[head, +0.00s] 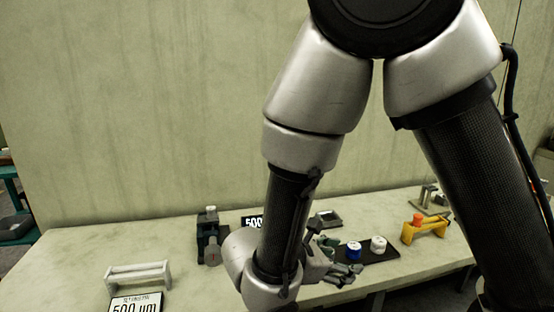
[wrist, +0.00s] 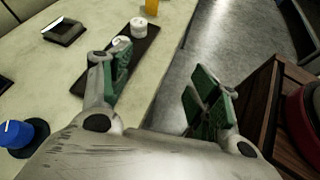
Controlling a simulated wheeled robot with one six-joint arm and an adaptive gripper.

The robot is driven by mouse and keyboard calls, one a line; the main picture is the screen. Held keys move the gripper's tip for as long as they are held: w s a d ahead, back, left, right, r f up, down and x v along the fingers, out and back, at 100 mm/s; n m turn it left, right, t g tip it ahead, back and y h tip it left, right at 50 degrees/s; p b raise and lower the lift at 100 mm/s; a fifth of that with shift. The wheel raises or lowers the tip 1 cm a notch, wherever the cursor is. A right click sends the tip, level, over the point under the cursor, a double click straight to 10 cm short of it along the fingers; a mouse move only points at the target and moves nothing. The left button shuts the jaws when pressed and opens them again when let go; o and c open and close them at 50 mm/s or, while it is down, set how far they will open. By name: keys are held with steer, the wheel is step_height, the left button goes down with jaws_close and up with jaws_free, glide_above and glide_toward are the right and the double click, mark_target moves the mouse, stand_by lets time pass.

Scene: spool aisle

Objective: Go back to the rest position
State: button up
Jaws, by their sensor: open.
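My gripper (head: 338,262) is above the front part of the pale table (head: 210,288) in the head view, partly hidden behind my arm. In the wrist view my gripper (wrist: 165,88) has its two green-padded fingers spread wide, with nothing between them but the table edge and grey floor. A dark tray (head: 383,254) lies beside and behind the gripper in the head view. The dark tray also shows in the wrist view (wrist: 144,50), partly covered by the left finger.
A yellow stand (head: 425,230) is at the right. A light grey stand (head: 138,274) and a "500 µm" sign (head: 136,303) are at the left front. A dark device (head: 209,240) stands mid-table. A wooden cabinet (wrist: 262,108) is close to the right finger in the wrist view.

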steer(key=s+d+r+m+g+y, duration=0.1)
steer(key=s+d+r+m+y, duration=0.3)
steer(key=d+r+m, duration=0.4)
steer(key=s+d+r+m+g+y, duration=0.1)
steer(key=s+d+r+m+y, duration=0.3)
steer(key=d+r+m, duration=0.5)
steer(key=d+m+y, duration=0.2)
steer(key=d+m, duration=0.3)
steer(key=d, duration=0.1)
steer(key=shift+s+r+y, duration=0.15)
steer(key=shift+s+y, duration=0.2)
steer(key=shift+y, duration=0.05)
